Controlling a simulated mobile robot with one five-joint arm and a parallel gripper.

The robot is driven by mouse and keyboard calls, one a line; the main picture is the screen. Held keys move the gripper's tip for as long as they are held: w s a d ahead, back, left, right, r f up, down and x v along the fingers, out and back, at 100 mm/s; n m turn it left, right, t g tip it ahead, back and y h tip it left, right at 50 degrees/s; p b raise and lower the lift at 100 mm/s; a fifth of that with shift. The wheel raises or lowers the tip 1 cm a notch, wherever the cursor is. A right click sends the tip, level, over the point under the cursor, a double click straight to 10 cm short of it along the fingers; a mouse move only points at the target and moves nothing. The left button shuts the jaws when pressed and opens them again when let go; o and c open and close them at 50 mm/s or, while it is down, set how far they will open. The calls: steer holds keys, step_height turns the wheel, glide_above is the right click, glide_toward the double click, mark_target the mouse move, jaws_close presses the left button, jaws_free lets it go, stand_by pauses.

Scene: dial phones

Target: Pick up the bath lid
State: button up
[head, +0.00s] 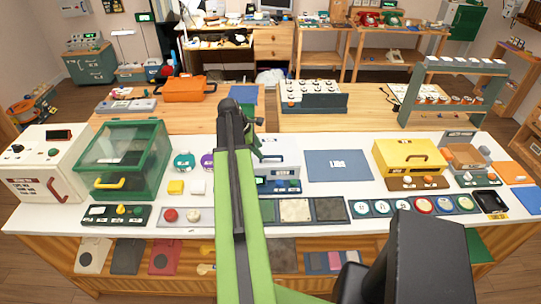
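No part is plainly marked as the bath lid. A white box-shaped device (280,155) stands at the middle of the white bench, with a dark handle on its top and a dark control panel at its front. This top may be the bath lid, but I cannot be sure. My green arm hides its left side. A yellow box (400,150) with a dark handle stands farther right. My gripper (255,122) is at the far end of my arm, above the bench's back edge, left of and beyond the white device. Its fingers are too small and dark to read.
A green clear-walled box (122,160) and a white cabinet (45,165) with a red handle stand at left. A blue mat (337,166) lies flat right of the white device. Dark tiles and round dials line the front edge. A green rack (455,92) stands behind right.

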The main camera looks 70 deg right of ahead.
steer(key=b+x, duration=0.4)
steer(key=x, duration=0.1)
steer(key=shift+a+f, duration=0.15)
steer(key=shift+r, duration=0.2)
jaws_close()
stand_by(0.9)
